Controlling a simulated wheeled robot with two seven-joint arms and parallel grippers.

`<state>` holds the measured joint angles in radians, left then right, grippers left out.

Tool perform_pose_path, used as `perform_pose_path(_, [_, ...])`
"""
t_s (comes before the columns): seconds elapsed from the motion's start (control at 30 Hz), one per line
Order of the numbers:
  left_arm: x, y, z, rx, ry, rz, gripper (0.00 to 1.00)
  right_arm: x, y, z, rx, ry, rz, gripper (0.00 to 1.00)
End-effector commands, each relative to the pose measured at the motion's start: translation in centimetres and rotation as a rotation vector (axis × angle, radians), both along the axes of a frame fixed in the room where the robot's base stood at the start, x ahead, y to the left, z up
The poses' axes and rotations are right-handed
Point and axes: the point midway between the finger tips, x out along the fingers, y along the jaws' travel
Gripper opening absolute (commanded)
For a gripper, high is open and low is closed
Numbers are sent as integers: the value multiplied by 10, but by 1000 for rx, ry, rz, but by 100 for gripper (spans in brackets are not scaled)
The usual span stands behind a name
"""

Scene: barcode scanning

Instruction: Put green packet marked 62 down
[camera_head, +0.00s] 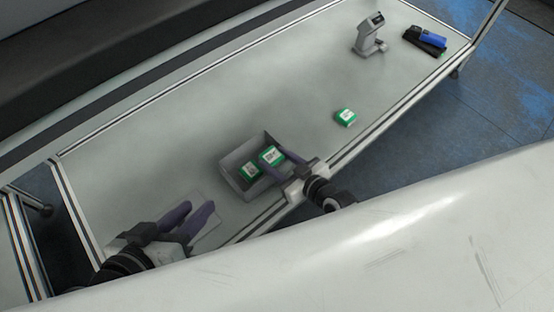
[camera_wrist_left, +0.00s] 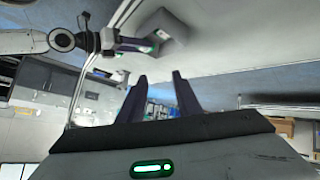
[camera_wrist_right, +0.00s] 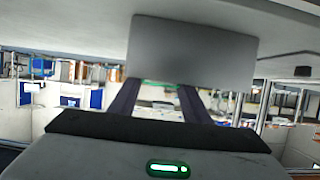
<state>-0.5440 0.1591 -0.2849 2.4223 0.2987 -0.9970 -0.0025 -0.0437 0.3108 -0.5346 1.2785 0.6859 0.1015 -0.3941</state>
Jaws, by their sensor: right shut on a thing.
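My right gripper (camera_head: 277,162) is shut on a green packet (camera_head: 270,155) with a white label, at the right side of a grey open box (camera_head: 232,158). The held packet is at or above the box's right part; its exact height is hard to tell. Its number is too small to read. In the right wrist view a bit of green and white (camera_wrist_right: 158,86) shows between the fingers, in front of the grey box (camera_wrist_right: 190,50). Another green packet (camera_head: 250,170) lies inside the box at left. My left gripper (camera_head: 202,212) is open and empty over the table's near left part.
A third green packet (camera_head: 345,117) lies on the table (camera_head: 300,85) to the right of the box. A grey scanner (camera_head: 369,36) stands at the far right, beside a blue and black item (camera_head: 426,40). The middle and back of the table are clear.

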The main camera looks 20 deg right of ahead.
Motion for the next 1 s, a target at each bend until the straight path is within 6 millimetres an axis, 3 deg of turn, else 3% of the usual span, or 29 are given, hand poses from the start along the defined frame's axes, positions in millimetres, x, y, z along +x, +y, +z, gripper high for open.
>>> perform_pose_path(0.03, [0,0,1,-1,-2,0,31,-2,0,-3,-4,8,1,17])
perform_pose_path(0.07, [0,0,1,-1,-2,1,31,-3,-1,-4,-5,11,2,49])
perform_pose_path(0.1, [0,0,1,-1,-2,1,31,-3,-1,-5,-5,12,2,51])
perform_pose_path(0.37, [0,0,3,2,-2,1,31,-5,0,-4,-6,17,4,51])
perform_pose_path(0.5, [-1,4,6,34,14,0,31,-5,0,12,-6,17,4,51])
perform_pose_path(0.7, [-7,16,-19,117,88,-1,31,-44,-17,29,-7,17,3,51])
perform_pose_path(1.0, [-12,30,-25,163,106,29,31,-92,-38,50,-4,12,2,51])
